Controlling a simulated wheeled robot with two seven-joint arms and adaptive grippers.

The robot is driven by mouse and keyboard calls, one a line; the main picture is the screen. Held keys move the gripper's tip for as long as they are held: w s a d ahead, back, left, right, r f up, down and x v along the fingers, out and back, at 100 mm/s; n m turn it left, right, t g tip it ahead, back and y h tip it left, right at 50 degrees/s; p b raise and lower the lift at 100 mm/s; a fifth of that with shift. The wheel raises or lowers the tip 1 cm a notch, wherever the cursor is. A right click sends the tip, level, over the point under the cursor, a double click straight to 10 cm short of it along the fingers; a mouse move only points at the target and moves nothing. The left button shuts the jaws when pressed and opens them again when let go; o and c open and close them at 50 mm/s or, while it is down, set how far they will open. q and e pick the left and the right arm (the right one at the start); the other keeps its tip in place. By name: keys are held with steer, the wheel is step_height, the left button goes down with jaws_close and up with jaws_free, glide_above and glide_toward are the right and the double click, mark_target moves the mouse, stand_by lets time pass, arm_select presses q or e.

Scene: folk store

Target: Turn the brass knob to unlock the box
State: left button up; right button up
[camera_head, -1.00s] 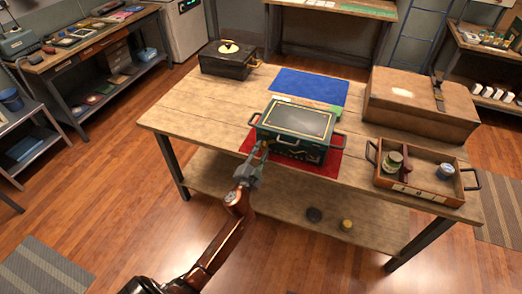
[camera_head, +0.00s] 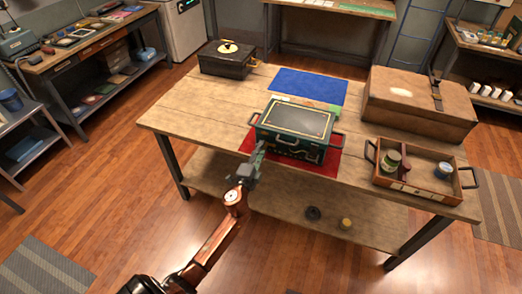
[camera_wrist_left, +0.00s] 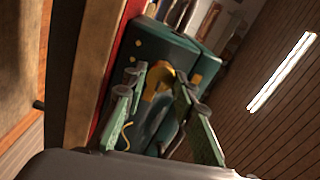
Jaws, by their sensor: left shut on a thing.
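The dark green box (camera_head: 297,118) with a framed dark lid and side handles sits closed on a red mat (camera_head: 327,169) near the table's front edge. My left gripper (camera_head: 260,150) is at the left part of the box's front face. In the left wrist view the brass knob (camera_wrist_left: 157,84) shows between the two green fingers of my left gripper (camera_wrist_left: 162,82), which are shut on it. The picture there is strongly tilted, and the fingers cover part of the knob. In the head view the gripper hides the knob. My right gripper is not in view.
A blue mat (camera_head: 308,86) lies behind the box. A large brown case (camera_head: 420,105) and a wooden tray (camera_head: 425,190) with several jars stand to the right. A black box (camera_head: 226,62) is at the back left. The table's left front (camera_head: 190,120) is bare.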

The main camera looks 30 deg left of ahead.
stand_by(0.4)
arm_select(q)
steer(key=o, duration=1.2)
steer(key=shift+c, duration=0.2)
steer(key=shift+s, duration=0.1)
steer(key=v, duration=1.1)
steer(key=shift+s+d, duration=0.2)
steer(key=shift+s, duration=0.2)
